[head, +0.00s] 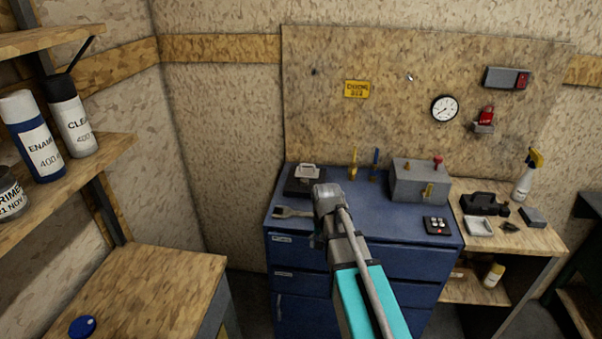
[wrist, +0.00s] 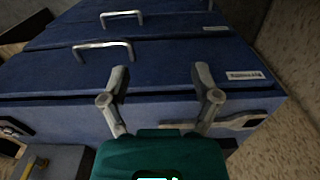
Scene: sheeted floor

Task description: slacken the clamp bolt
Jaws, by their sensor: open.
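My gripper (wrist: 160,75) is open and empty, its two fingers apart over the front edge of the blue cabinet (wrist: 180,75). In the head view my arm covers the middle of the cabinet top and the fingertips cannot be made out. A grey open-ended spanner (head: 292,212) lies flat at the front left of the top; in the wrist view the spanner (wrist: 238,122) is partly behind the right finger. A dark block with a pale grey upper part (head: 307,172) stands behind the spanner. I cannot make out which part is the clamp bolt.
A grey box with red and yellow handles (head: 420,182) and a button pad (head: 437,226) are on the right of the cabinet. Two upright handles (head: 375,163) stand at the back. A wooden bench (head: 512,238) with a spray bottle (head: 527,178) adjoins on the right.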

